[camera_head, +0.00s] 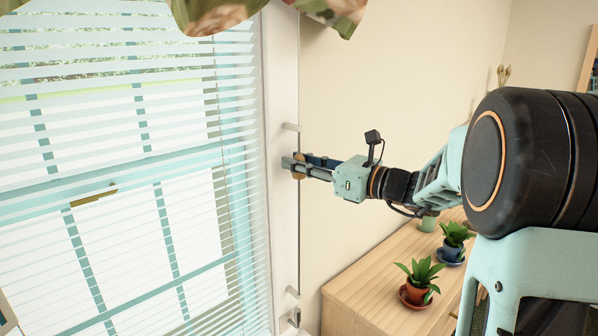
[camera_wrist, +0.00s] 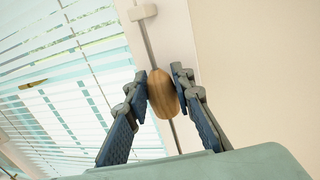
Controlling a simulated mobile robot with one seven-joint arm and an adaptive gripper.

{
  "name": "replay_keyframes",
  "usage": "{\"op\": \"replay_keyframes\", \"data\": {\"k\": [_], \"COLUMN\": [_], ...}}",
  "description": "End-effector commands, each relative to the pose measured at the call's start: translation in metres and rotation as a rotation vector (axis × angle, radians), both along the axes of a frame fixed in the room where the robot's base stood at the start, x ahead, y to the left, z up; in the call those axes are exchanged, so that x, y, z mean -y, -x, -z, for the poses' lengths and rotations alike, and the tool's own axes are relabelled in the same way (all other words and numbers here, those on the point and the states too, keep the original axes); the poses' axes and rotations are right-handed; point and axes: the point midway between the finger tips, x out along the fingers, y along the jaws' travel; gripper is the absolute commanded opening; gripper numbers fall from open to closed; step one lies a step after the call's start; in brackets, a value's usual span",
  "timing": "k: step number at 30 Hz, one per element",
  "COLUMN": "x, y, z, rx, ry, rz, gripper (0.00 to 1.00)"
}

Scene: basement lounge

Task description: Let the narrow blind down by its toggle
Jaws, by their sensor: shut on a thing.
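The blind (camera_head: 130,120) hangs in front of the window at the left of the head view, its pale slats spread over the panes. It also shows at the left of the wrist view (camera_wrist: 60,80). The toggle (camera_wrist: 162,95) is a rounded wooden piece on a thin upright cord (camera_head: 299,230) beside the window frame. My gripper (camera_head: 295,165) is at the toggle and shut on it. In the wrist view the toggle sits between my two dark blue finger pads (camera_wrist: 162,90). In the head view the fingers hide most of it.
A white bracket (camera_wrist: 143,12) holds the cord above the toggle. A wooden cabinet (camera_head: 365,290) with potted plants (camera_head: 418,283) stands at the lower right, below my arm. Patterned fabric (camera_head: 215,15) hangs at the top. The wall between window and cabinet is bare.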

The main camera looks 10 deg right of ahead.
Motion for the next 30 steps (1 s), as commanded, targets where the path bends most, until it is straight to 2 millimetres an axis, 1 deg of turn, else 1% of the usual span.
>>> {"op": "replay_keyframes", "data": {"k": [1, 6, 20, 21, 25, 30], "x": [0.0, 0.0, 0.0, 0.0, 0.0, 0.0], "y": [0.0, 0.0, 0.0, 0.0, 0.0, 0.0], "z": [-0.011, -0.022, -0.028, -0.028, -0.027, -0.025], "rx": [0.001, -0.001, 0.006, 0.006, 0.004, 0.001], "ry": [0.001, 0.0, -0.002, -0.002, -0.001, -0.001], "rz": [0.0, 0.0, 0.001, 0.001, 0.001, 0.0], "gripper": [0.0, 0.0, 0.0, 0.27, 0.41, 0.42]}}
